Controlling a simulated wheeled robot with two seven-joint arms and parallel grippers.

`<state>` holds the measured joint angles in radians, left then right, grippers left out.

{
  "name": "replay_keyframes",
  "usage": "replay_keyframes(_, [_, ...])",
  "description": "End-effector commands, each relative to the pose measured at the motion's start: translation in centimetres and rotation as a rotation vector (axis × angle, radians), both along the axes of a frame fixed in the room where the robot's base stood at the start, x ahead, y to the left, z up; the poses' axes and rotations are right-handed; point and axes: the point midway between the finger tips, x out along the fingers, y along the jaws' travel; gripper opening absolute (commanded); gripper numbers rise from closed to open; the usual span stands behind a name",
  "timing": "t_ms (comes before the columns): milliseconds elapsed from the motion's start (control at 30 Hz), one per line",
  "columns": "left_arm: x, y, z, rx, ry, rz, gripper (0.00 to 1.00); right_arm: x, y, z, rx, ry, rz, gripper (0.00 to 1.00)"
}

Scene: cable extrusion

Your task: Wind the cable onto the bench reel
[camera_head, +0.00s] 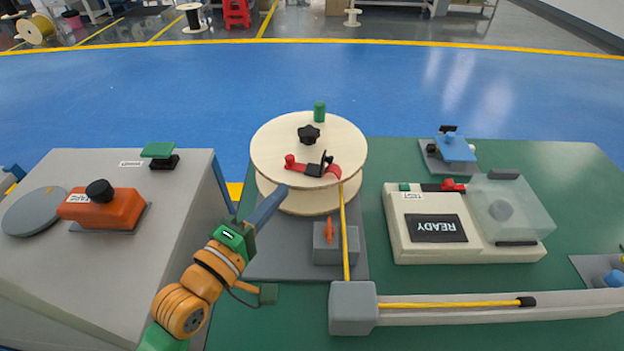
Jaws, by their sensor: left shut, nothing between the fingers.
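The bench reel (275,150) has two pale wooden flanges on a grey base plate. On its top are a black knob (309,134), a green peg-like handle (319,111) at the far edge and a red lever with a black clip (316,167) near the front. The yellow cable (346,240) runs from the reel's front edge to a grey corner block (352,300), then right along a pale channel to a black end. My left gripper (280,192) is shut and empty, its tips beside the reel's front-left edge; contact is unclear. My right gripper is not in view.
A tester reading READY (437,228) with a clear cover (510,210) stands right of the reel. A grey block with an orange lever (329,236) sits before the reel. The left grey table (110,280) holds a red-orange device (100,207). Green bench surface (270,322) shows at the front.

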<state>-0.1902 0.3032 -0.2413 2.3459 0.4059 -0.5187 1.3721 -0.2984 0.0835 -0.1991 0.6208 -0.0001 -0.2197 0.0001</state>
Motion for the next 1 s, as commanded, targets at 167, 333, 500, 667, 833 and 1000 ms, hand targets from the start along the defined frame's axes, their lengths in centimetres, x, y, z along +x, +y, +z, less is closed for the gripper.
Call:
replay_keyframes(167, [0.0, 0.0, -3.0, 0.0, 0.0, 0.0, 0.0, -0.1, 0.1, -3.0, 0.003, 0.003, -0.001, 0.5])
replay_keyframes(333, [1.0, -0.5, -2.7, -0.001, -0.001, 0.002, 0.0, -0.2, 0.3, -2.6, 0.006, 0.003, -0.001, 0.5])
replay_keyframes(500, [4.0, -2.1, -2.6, -0.001, -0.002, 0.001, 0.0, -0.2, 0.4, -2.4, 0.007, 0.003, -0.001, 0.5])
replay_keyframes(667, [6.6, -3.6, -2.8, 0.0, 0.0, 0.0, 0.0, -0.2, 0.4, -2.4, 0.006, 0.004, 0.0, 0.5])
replay_keyframes(833, [8.3, -4.5, -2.9, 0.001, -0.001, 0.001, 0.0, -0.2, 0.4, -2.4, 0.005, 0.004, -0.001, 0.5])
replay_keyframes(1000, [8.8, -4.8, -2.9, 0.001, 0.0, 0.001, 0.0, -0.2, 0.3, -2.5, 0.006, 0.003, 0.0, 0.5])
